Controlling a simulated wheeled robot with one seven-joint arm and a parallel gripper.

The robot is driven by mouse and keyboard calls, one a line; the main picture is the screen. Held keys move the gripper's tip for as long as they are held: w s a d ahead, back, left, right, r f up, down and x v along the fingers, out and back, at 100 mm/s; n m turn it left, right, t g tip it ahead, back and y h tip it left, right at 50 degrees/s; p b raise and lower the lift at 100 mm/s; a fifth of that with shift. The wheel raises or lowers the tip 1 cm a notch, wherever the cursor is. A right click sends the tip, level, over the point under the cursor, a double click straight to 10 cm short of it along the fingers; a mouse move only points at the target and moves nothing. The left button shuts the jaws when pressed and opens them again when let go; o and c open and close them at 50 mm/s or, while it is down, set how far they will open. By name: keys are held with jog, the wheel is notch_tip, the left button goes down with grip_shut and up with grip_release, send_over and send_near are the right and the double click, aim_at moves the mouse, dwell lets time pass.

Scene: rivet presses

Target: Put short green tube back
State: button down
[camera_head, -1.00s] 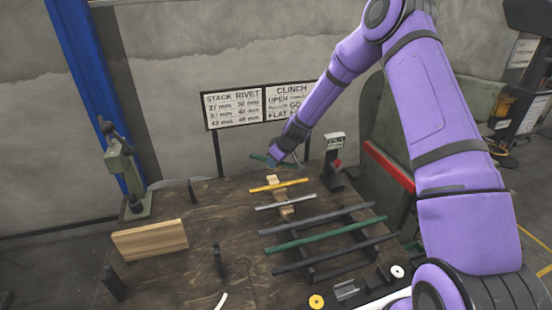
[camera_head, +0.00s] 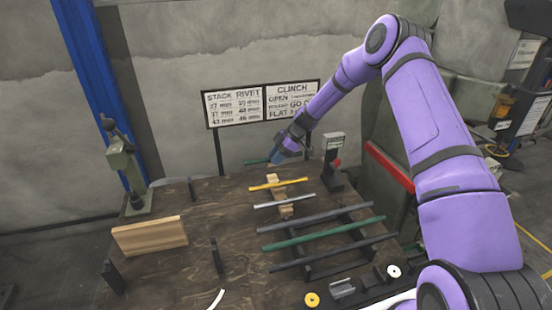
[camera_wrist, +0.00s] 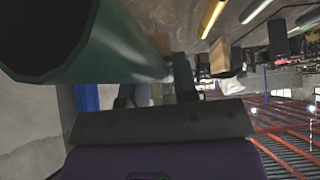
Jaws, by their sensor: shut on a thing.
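My gripper (camera_head: 277,160) is shut on the short green tube (camera_head: 257,162) at the back of the table. In the wrist view the green tube (camera_wrist: 95,45) fills the upper left, its round open end close to the camera. In the head view only its left part shows clearly; the gripper hides the rest. A small wooden rack (camera_head: 286,211) stands in front of and below the gripper. It carries a short yellow tube (camera_head: 278,184) and a short silver tube (camera_head: 284,201). The held tube is behind the yellow one and apart from it.
Long tubes, a grey one (camera_head: 315,217), a green one (camera_head: 320,234) and another dark one (camera_head: 332,253), lie on a black rack to the front right. A small press (camera_head: 333,165) stands right of the gripper. A wooden block (camera_head: 150,236) and a green press (camera_head: 130,175) are at left.

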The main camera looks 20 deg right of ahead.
aim_at(276, 180)
jog(key=shift+f, duration=3.25)
jog(key=shift+f, duration=0.5)
jog(key=c, duration=0.8)
grip_release()
jog(key=shift+v, duration=3.75)
